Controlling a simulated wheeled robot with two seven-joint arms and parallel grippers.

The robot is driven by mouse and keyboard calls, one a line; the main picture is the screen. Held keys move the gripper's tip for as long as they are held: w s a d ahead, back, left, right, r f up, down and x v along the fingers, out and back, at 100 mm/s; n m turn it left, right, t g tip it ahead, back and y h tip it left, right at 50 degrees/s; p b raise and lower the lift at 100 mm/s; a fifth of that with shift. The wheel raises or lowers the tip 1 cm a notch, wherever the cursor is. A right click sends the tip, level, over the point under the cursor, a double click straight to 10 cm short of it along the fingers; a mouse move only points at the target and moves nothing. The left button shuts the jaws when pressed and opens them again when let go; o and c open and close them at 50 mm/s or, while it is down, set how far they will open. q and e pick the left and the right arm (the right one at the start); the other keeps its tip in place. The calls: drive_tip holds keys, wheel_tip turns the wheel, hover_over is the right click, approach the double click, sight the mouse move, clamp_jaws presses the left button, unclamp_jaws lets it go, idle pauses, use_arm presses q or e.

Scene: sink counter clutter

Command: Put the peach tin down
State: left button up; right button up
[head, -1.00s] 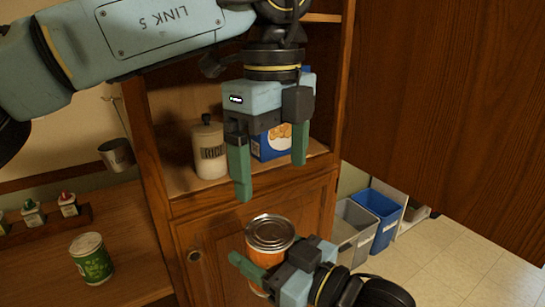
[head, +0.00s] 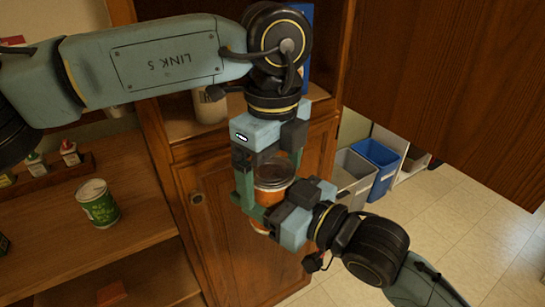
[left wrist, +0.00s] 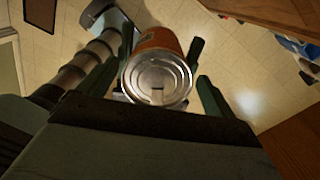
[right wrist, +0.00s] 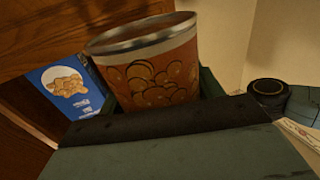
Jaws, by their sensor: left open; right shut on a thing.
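The peach tin (head: 270,197) is orange with a silver lid, upright in the head view. My right gripper (head: 265,213) is shut on its lower body and holds it in the air in front of the cabinet. My left gripper (head: 268,180) points down from above, open, with its fingers either side of the tin's upper part. In the left wrist view the tin (left wrist: 158,78) shows lid-first between the fingers; I cannot tell if they touch it. In the right wrist view the tin (right wrist: 150,70) fills the jaws, its fruit label showing.
A green tin (head: 97,204) stands on the wooden counter (head: 135,225) at left, with bare wood around it. Small bottles (head: 70,153) sit in a rack behind it. A cream canister (head: 209,107) stands on the cabinet shelf. Grey (head: 352,170) and blue (head: 376,160) bins are on the floor.

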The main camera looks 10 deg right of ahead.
drive_tip(key=shift+r, duration=0.1)
use_arm(q)
drive_tip(key=c, duration=1.4)
drive_tip(key=shift+r, duration=0.1)
use_arm(e)
drive_tip(key=o, duration=1.3)
drive_tip(key=shift+a, duration=0.1)
drive_tip(key=shift+o, duration=0.5)
drive_tip(key=shift+f, duration=0.2)
